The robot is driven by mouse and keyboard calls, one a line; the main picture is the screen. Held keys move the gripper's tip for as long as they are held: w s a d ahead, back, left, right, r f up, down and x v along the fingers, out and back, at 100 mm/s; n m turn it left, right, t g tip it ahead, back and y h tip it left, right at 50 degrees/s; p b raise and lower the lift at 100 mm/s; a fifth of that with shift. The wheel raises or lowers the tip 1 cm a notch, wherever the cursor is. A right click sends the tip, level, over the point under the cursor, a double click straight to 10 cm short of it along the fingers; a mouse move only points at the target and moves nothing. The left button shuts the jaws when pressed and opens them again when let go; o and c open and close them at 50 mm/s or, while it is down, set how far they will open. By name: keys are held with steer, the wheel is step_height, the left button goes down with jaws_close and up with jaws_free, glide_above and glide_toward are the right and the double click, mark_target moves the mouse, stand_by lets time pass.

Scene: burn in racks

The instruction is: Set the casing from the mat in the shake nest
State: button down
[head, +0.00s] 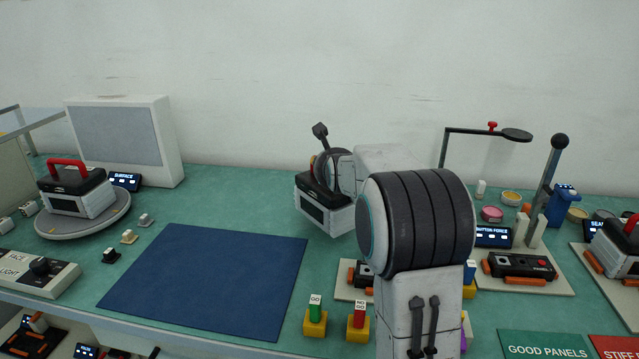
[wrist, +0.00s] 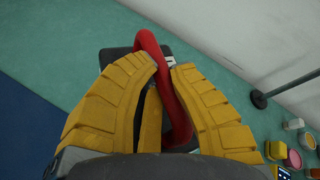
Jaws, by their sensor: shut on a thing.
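A casing (head: 325,213), pale grey with a black top, shows in the head view beyond the right back corner of the blue mat (head: 205,280). The mat is bare. In the wrist view the casing's red handle (wrist: 150,42) runs between the yellow fingers of my gripper (wrist: 166,66), which is shut on it. The casing's dark top (wrist: 118,58) shows below the fingers. My arm hides part of the casing in the head view, and I cannot tell its height above the bench. I cannot make out which fixture is the shake nest; a plate (head: 347,293) is partly hidden behind my arm.
Another casing (head: 75,195) sits on a round turntable at the left, and one (head: 615,250) in a fixture at the far right. A button-force fixture (head: 520,268) with an upright lever stands right of my arm. GO blocks (head: 315,318) stand at the front.

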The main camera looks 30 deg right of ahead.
steer(key=shift+f+b, duration=1.25)
steer(key=shift+f, duration=0.65)
steer(key=c, duration=1.3)
jaws_free()
steer(key=shift+s, duration=0.1)
steer(key=shift+o, duration=0.2)
